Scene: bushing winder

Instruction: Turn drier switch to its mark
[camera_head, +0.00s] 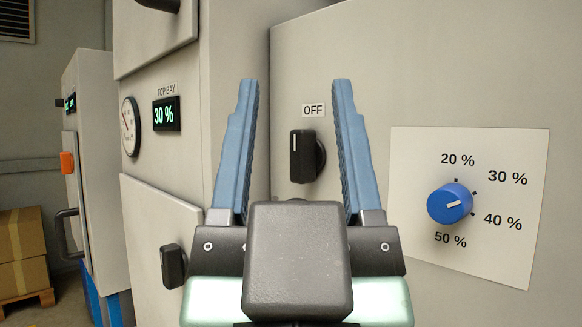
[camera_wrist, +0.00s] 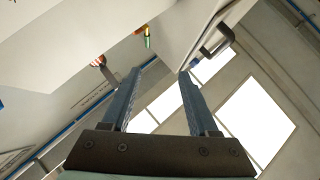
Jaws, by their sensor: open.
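A black switch (camera_head: 304,156) is on the front of the pale grey cabinet, with its handle upright under an "OFF" label (camera_head: 313,110). No label reads "drier", so I cannot tell for sure that it is the drier switch. My gripper (camera_head: 295,82) is open and empty. In the head view, the switch shows between its two blue fingers; no contact shows, and the distance is unclear. The gripper's own body hides the area below the switch. The fingers also show open in the wrist view (camera_wrist: 159,72), with nothing between them.
Right of the switch, a blue knob (camera_head: 450,204) sits on a white plate (camera_head: 425,150) marked 20% to 50%, its pointer towards the right. Left, a cabinet has a "TOP BAY" display (camera_head: 166,114) reading 30%, a gauge (camera_head: 130,127) and another black knob (camera_head: 173,266). Cardboard boxes (camera_head: 22,250) stand far left.

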